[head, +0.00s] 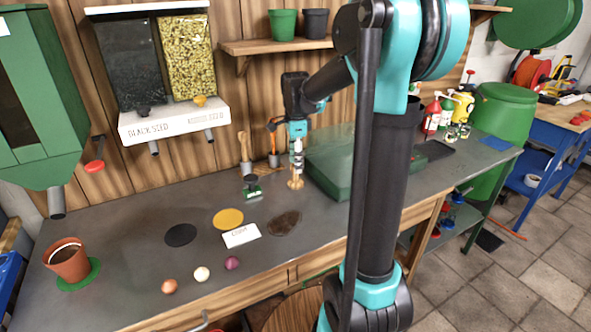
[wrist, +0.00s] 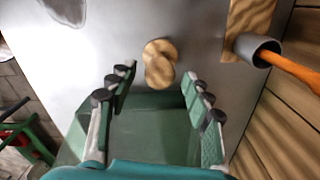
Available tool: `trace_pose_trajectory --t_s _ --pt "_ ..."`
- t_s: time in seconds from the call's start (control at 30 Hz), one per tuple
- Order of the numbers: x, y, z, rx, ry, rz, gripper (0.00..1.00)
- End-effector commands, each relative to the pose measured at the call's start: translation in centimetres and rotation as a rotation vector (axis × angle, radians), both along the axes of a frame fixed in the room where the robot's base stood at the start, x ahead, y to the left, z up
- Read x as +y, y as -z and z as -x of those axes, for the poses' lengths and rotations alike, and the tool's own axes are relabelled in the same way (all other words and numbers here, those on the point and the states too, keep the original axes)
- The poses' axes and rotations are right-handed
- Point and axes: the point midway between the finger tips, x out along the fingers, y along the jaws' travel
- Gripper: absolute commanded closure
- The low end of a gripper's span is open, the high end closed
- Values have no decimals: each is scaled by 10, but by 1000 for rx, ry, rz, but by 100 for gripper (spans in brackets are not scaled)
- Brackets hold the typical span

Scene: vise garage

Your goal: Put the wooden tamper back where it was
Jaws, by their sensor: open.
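The wooden tamper (head: 295,184) stands upright on the grey workbench (head: 150,215), just left of the green case. In the wrist view the tamper (wrist: 158,62) shows as two pale wooden discs, one partly over the other. My gripper (head: 297,168) is directly above it, pointing down. In the wrist view my gripper (wrist: 160,82) is open, with the tamper's near end just ahead of and roughly between the fingertips. No finger visibly presses on it.
The green case (head: 335,160) is close on the right. An orange-handled tool (wrist: 290,68) in a grey cup is nearby. A green-based object (head: 252,188), dark, yellow and brown round patches, a white card (head: 241,236) and three small balls lie left and in front.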

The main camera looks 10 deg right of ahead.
Motion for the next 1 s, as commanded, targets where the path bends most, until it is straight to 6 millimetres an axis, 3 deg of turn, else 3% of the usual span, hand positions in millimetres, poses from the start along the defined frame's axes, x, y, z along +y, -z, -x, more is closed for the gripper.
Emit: trace_pose_trajectory --t_s 0.2,0.4,0.6,1.0 --pt "0 -46 0 0 0 0 50" --pt "0 -73 0 0 0 0 50" --pt "0 -83 0 0 0 0 50" --pt "0 -83 0 0 0 0 50"
